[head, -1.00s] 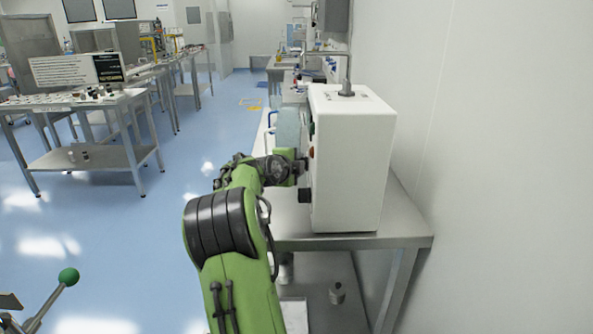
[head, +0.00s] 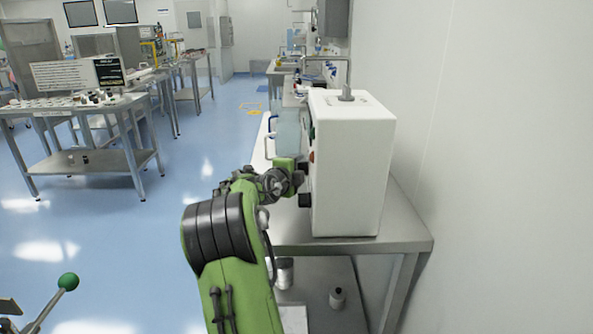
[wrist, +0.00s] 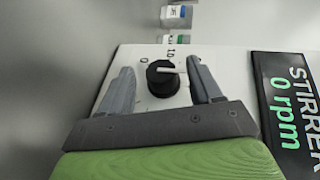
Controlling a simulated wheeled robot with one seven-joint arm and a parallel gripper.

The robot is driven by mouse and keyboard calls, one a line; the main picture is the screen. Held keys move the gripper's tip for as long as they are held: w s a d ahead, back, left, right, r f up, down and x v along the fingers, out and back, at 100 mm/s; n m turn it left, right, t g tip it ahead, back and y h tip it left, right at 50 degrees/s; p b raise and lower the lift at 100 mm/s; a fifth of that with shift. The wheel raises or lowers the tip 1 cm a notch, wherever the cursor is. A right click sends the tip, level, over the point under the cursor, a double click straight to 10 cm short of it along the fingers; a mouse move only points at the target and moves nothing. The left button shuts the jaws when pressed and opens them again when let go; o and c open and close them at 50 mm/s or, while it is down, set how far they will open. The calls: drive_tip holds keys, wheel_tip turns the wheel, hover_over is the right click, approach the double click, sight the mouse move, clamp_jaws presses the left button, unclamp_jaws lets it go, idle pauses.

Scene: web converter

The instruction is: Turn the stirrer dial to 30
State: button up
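The stirrer dial (wrist: 160,82) is a round black knob with a white pointer line, on the white face of the control box (head: 352,170). The stirrer display (wrist: 287,105) reads 0 rpm. My gripper (wrist: 161,68) is open, with one grey finger on each side of the dial and a visible gap on both sides. In the head view my wrist is at the box's left face, and the fingers cannot be made out.
The box stands on a steel table (head: 405,215) close to the right wall. Other dark knobs show on its left face. A pale blue container (head: 287,132) stands behind my wrist. A small bottle (wrist: 176,14) shows beyond the panel.

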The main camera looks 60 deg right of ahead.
drive_tip(key=v, duration=1.5)
drive_tip(key=shift+a+p, duration=0.35)
drive_tip(key=shift+a, duration=0.05)
